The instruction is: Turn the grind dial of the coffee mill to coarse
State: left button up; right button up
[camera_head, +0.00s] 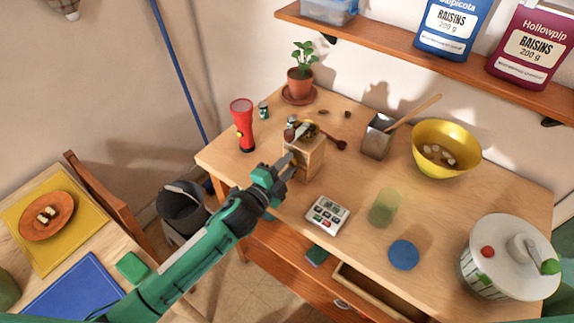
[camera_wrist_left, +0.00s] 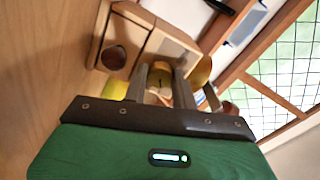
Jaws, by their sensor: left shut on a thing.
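The coffee mill (camera_head: 311,162) is a light wooden box on the table, with a brass and dark top. In the left wrist view the mill's wooden body (camera_wrist_left: 168,44) lies beyond the fingers. There my left gripper (camera_wrist_left: 162,82) is shut on a small brass-coloured piece (camera_wrist_left: 160,74), apparently the grind dial. The fingers cover much of it, and I cannot read any setting. A dark round knob (camera_wrist_left: 113,58) shows on the mill's side. My right gripper is not in view.
A red torch (camera_head: 243,126) and a potted plant (camera_head: 301,80) stand left of and behind the mill. A metal tin (camera_head: 377,139) and a yellow bowl (camera_head: 446,139) stand to the right.

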pick_arm(q)
jog(key=shift+m, duration=0.4)
jog(key=o, duration=1)
jog(key=b+v, duration=0.3)
jog(key=v, duration=1)
jog(key=shift+s+a+b, duration=0.25)
jog(key=shift+s+b, duration=0.1)
